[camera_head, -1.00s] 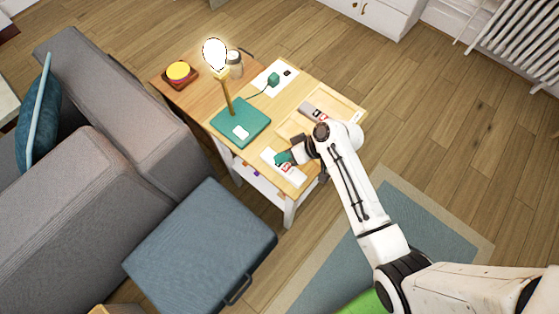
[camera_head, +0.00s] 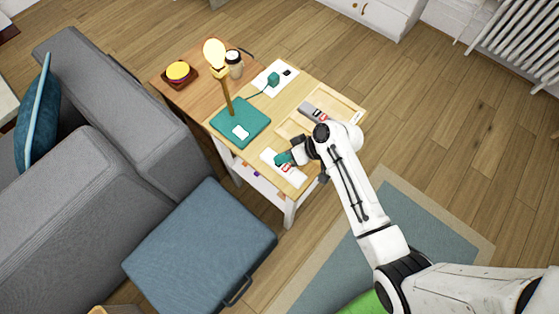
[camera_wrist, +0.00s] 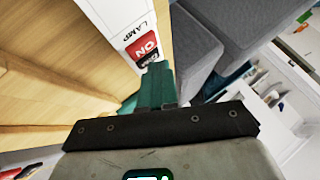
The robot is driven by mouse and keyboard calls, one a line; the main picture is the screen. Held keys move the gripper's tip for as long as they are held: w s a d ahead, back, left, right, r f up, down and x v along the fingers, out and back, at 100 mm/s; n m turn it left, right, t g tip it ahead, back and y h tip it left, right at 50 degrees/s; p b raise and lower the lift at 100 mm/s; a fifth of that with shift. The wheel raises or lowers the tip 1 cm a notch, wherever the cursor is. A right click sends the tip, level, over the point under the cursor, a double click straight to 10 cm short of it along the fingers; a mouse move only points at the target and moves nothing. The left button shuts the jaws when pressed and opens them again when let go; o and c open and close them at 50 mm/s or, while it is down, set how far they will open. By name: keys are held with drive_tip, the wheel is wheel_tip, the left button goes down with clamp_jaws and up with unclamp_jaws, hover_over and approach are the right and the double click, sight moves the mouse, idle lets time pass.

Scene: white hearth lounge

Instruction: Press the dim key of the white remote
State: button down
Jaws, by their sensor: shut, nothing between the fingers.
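The white remote (camera_head: 290,176) lies on the wooden side table (camera_head: 245,83), near its front edge. In the wrist view the remote (camera_wrist: 118,14) shows the word LAMP, a red ON key (camera_wrist: 143,46) and part of a dark key (camera_wrist: 143,59) beside it. My gripper (camera_head: 281,158) is shut and empty. Its teal fingertips (camera_wrist: 158,70) are at the dark key and partly cover it; I cannot tell whether they touch it. The lamp (camera_head: 228,92) on its teal base has a bulb (camera_head: 214,52) glowing a soft yellow.
A grey remote (camera_head: 313,110) lies on the table near my wrist. A blue ottoman (camera_head: 200,240) and grey sofa (camera_head: 85,205) are to the left.

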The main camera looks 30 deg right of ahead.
drive_tip(key=shift+r+p, duration=0.75)
drive_tip(key=shift+r, duration=0.05)
wheel_tip(320, 180, up, 5)
drive_tip(key=p, duration=0.4)
drive_tip(key=shift+p, duration=0.35)
idle(0.7)
